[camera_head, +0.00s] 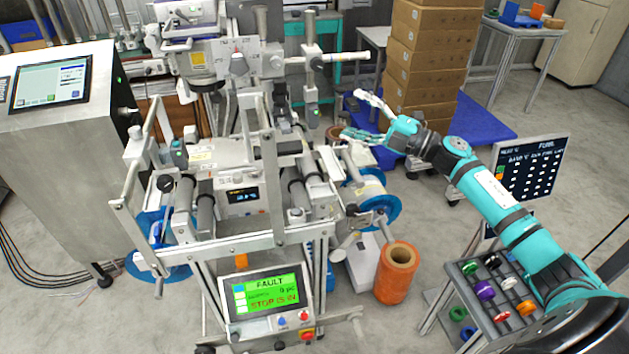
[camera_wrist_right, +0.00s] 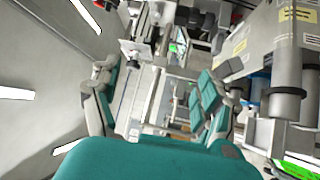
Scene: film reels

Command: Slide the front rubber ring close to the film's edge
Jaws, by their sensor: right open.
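The machine's right side carries a pale film roll (camera_head: 368,184) with blue flanges (camera_head: 380,212). Dark rollers (camera_head: 297,190) lie across the machine's middle. I cannot pick out the front rubber ring or the film's edge for certain; they are too small or hidden. My right gripper (camera_head: 358,115) is open and empty, behind and above the film roll, with its fingers pointing left toward the machine. In the right wrist view its two teal fingers (camera_wrist_right: 157,88) are spread apart, with metal bars and machine parts beyond them. My left gripper is not in view.
An orange roll (camera_head: 398,272) stands on the floor at the machine's right. A rack of coloured spools (camera_head: 494,292) is beneath my right arm. Stacked cardboard boxes (camera_head: 428,60) stand behind the gripper. A fault screen (camera_head: 262,296) is at the front. A steel cabinet (camera_head: 70,150) is at left.

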